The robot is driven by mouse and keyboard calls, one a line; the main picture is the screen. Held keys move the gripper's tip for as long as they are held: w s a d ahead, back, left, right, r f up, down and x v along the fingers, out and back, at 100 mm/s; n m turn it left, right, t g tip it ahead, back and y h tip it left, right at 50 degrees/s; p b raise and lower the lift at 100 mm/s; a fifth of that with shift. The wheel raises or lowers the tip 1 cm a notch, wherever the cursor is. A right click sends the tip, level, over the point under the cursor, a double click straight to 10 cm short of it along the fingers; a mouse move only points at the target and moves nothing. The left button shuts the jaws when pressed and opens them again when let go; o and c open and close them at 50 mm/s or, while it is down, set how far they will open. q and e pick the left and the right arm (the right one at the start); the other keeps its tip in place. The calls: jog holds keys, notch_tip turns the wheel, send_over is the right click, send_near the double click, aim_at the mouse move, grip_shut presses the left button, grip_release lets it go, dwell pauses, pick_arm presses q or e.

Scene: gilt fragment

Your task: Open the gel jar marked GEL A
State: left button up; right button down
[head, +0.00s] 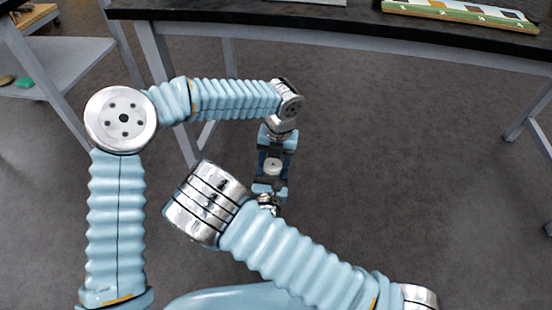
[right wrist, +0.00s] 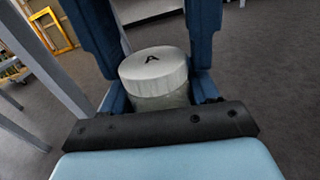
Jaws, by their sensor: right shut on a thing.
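The gel jar (right wrist: 160,101) has a pale grey-green body and a white lid (right wrist: 152,68) with a black letter A on top. In the head view the lid (head: 273,165) shows as a small white disc between my two grippers. My right gripper (head: 271,178) comes from below and is shut on the jar. My left gripper (head: 274,153) comes from above, facing it. Dark blue fingers stand close on both sides of the lid in the right wrist view. Whether the left fingers touch the lid cannot be told. The jar's lower part is hidden behind the dark bar of my right gripper.
A dark-topped table (head: 320,22) with grey legs stands beyond my arms, with a coloured board (head: 460,13) on it at the right. A grey shelf (head: 60,68) with small items stands at the left. The grey floor (head: 420,150) is clear.

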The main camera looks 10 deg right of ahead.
pick_arm(q)
jog(key=shift+s+d+r, duration=0.1)
jog(key=shift+s+d, duration=0.1)
jog(key=shift+d, duration=0.25)
jog(key=c, duration=0.4)
jog(key=n, duration=0.6)
jog(key=shift+w+d, duration=0.1)
jog(key=shift+c, duration=0.2)
jog(key=n, duration=0.2)
jog(key=shift+w+n, duration=0.1)
jog(key=shift+n, duration=0.2)
jog(key=n, duration=0.4)
jog(key=shift+w+r+n, duration=0.1)
jog(key=shift+w+n, duration=0.05)
jog(key=shift+n, duration=0.25)
jog(key=shift+a, duration=0.2)
jog(key=o, duration=1.1)
jog(key=shift+o, duration=0.3)
jog(key=shift+a, duration=0.15)
